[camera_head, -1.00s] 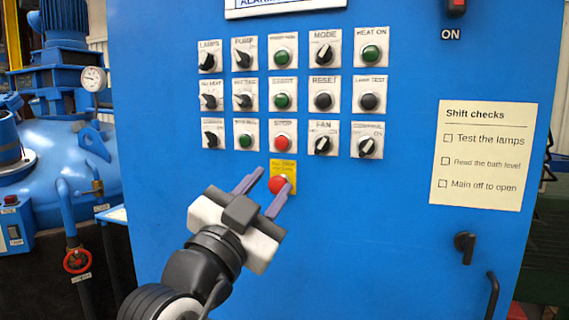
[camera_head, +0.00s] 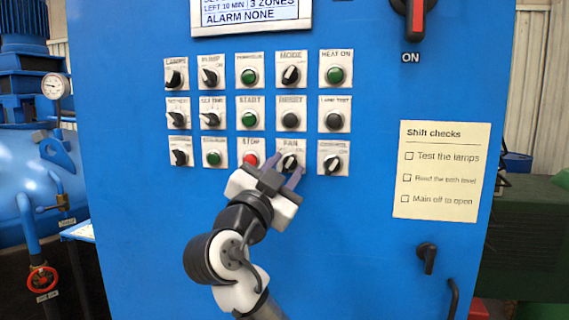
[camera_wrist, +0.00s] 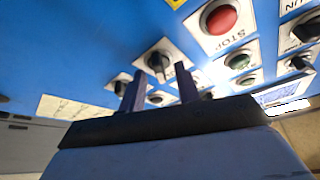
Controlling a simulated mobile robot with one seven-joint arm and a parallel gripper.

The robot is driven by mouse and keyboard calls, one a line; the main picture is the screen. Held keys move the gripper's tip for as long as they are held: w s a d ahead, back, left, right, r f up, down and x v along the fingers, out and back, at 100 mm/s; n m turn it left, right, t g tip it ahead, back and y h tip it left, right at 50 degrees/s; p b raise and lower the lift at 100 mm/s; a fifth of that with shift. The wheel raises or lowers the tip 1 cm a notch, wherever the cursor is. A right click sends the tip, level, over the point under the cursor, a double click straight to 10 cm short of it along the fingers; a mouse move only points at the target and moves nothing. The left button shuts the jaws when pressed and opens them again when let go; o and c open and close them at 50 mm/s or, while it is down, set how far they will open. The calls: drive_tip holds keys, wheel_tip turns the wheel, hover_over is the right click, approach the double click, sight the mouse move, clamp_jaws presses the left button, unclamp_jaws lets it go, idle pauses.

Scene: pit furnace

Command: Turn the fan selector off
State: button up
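The fan selector (camera_head: 288,161) is a black knob with a pale pointer stripe on a white plate, in the bottom row of the blue cabinet's panel, just right of the red stop button (camera_head: 250,160). The gripper partly covers its plate in the head view, and its exact setting is hard to read. My gripper (camera_head: 284,171) is open at the fan selector. In the wrist view the fan selector (camera_wrist: 160,65) shows between the two fingers, close beyond their tips. I cannot tell whether a finger touches it.
Nearby stand another selector (camera_head: 333,162) at the right, a green button (camera_head: 214,158) at the left and the black reset button (camera_head: 291,120) above. A paper checklist (camera_head: 441,172) and a black door handle (camera_head: 427,256) are farther right. The lower cabinet front is mostly clear.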

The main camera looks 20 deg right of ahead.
drive_tip(key=shift+w+d, duration=0.15)
clamp_jaws()
